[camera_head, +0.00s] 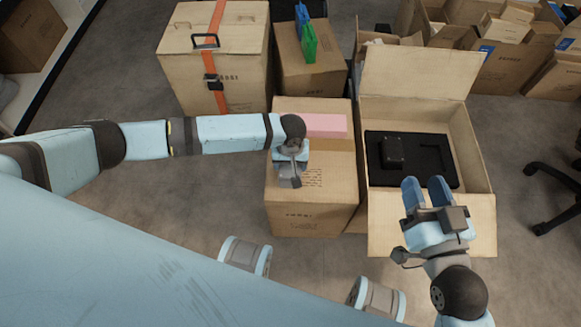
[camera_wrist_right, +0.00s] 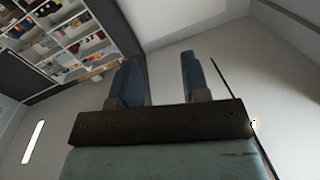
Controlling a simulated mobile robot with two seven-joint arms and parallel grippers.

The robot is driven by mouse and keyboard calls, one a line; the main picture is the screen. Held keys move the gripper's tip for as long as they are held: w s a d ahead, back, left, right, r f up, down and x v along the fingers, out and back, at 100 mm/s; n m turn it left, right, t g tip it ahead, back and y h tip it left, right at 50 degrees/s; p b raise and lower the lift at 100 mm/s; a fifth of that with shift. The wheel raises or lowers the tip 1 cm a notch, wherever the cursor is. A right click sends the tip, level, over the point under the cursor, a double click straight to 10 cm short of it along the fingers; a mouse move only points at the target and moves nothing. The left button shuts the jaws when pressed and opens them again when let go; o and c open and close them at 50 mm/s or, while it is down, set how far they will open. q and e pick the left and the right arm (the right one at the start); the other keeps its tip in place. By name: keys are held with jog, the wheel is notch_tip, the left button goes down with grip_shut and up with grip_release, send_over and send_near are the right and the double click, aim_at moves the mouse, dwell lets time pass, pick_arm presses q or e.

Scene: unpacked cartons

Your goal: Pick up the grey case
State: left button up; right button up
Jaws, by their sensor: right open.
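The grey case (camera_head: 397,151) is a small dark box lying in the black foam insert (camera_head: 437,165) inside the open carton (camera_head: 478,170). My right gripper (camera_head: 425,184) is open and empty at the near side of the open carton, over its front flap, below the case in the picture. In the right wrist view my right gripper's two blue fingers (camera_wrist_right: 160,78) stand apart with nothing between them. My left gripper (camera_head: 288,178) is over the closed carton to the left; I cannot see its fingers clearly.
The closed carton (camera_head: 310,205) with a pink label stands left of the open one. A strapped carton (camera_head: 185,65) and a carton with blue and green items (camera_head: 306,40) stand behind. More cartons (camera_head: 495,55) are at the back right, and a black chair base (camera_head: 552,195) is at the right.

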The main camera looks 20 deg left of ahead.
pick_arm(q)
jog(key=shift+r, duration=0.15)
jog(key=shift+r, duration=0.25)
jog(key=shift+r+p, duration=3.4)
jog(key=shift+r, duration=6.25)
pick_arm(e)
jog(key=s+d+f+g+h, duration=0.2)
jog(key=d+f+g+h, duration=0.1)
jog(key=f, duration=0.5)
jog(key=shift+s+d+g+h, duration=0.3)
jog(key=shift+d+g, duration=0.35)
jog(key=shift+g, duration=0.15)
